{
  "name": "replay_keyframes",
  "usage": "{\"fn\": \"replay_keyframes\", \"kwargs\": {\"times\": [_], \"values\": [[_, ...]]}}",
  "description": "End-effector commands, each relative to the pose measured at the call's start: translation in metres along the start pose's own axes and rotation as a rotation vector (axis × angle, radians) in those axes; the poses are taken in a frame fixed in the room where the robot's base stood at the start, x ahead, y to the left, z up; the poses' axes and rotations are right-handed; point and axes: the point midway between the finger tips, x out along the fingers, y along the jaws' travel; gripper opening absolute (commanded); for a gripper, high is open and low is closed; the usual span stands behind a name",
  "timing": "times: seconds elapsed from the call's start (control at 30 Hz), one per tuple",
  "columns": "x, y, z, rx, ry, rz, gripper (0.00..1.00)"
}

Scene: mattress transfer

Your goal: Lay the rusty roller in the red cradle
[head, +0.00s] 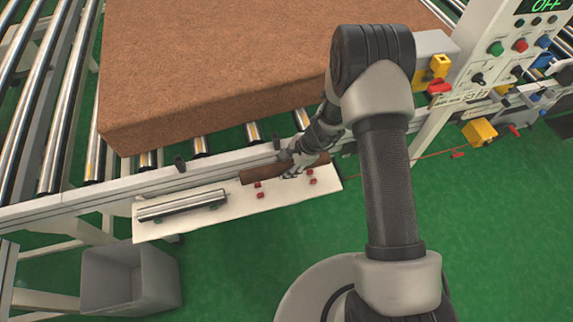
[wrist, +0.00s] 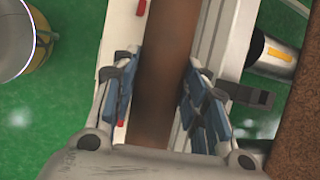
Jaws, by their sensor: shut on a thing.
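The rusty roller (head: 262,174) is a brown cylinder lying lengthwise along the white shelf. My gripper (head: 297,163) is shut on it near its middle. In the wrist view the roller (wrist: 163,55) runs between the two fingers of my gripper (wrist: 160,92), and my palm hides its lower end. The red cradle shows as small red pegs (head: 260,195) on the shelf. In the head view the pegs appear on the near side of the roller; in the wrist view red pegs (wrist: 141,8) show to its left. I cannot tell whether the roller touches the shelf.
A shiny steel roller (head: 182,207) lies on the left part of the white shelf (head: 215,225). A big brown mattress block (head: 220,70) rests on the conveyor behind. A grey bin (head: 130,280) stands on the green floor at lower left. A control panel (head: 515,50) is at right.

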Motion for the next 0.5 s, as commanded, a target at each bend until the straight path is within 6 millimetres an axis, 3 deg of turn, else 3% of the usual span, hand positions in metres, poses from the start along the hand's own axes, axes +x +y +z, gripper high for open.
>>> {"fn": "replay_keyframes", "kwargs": {"times": [0.5], "values": [[0.042, 0.008, -0.017, -0.001, -0.001, 0.000, 0.00]]}}
